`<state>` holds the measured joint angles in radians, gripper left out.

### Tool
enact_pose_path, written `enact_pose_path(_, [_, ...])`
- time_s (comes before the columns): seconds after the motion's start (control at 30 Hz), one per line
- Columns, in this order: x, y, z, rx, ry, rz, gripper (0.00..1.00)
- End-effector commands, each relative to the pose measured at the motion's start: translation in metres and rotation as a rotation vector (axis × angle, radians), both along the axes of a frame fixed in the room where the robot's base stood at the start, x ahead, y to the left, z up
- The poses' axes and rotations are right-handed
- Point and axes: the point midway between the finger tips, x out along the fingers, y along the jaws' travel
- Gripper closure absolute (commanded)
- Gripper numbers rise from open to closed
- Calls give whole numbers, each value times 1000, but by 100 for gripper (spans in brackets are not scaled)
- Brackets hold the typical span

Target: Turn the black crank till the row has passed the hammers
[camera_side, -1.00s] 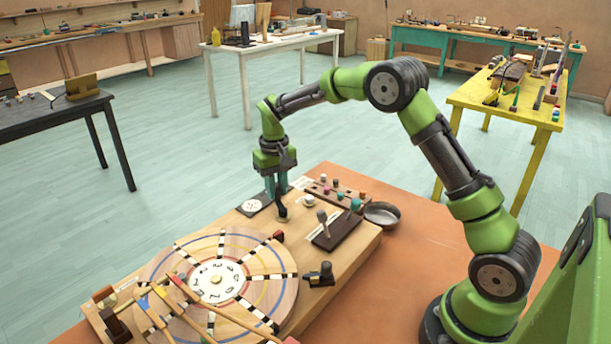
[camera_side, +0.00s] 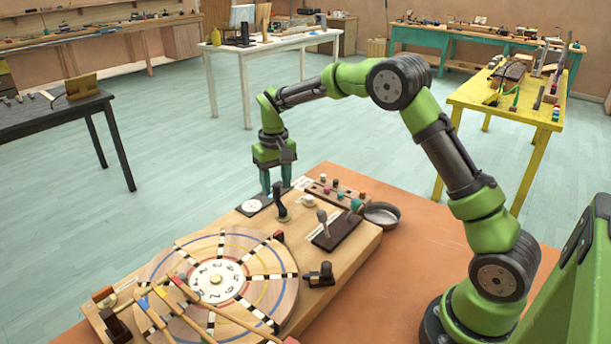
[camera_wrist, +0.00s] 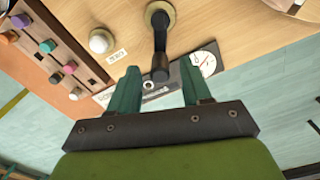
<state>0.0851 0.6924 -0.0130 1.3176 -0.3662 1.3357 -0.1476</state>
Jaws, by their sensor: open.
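The black crank (camera_side: 281,205) stands at the far end of the wooden board; it also shows in the wrist view (camera_wrist: 159,38). My gripper (camera_side: 276,187) is open at the crank's far side. In the wrist view its two teal fingers (camera_wrist: 158,73) appear on either side of the handle's end, with gaps on both sides. I cannot tell how deep the handle sits between them. The round wooden disc (camera_side: 240,308) carries several radial black-and-white rows (camera_side: 268,277) around a white numbered dial (camera_side: 217,280). Wooden hammers (camera_side: 165,310) reach over the disc's near left part.
Right of the crank are a white knob (camera_side: 309,201), a lever on a dark plate (camera_side: 322,217), a strip of coloured pegs (camera_side: 337,190) and a metal bowl (camera_side: 382,213). A small black device (camera_side: 320,275) stands beside the disc. A white gauge (camera_side: 251,205) lies left of the crank.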

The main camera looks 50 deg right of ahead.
Motion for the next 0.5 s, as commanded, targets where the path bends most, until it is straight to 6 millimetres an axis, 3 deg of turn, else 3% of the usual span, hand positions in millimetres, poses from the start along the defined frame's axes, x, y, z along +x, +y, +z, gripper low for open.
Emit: enact_pose_path(0.5, [1,0,120,-2,-6,1,52])
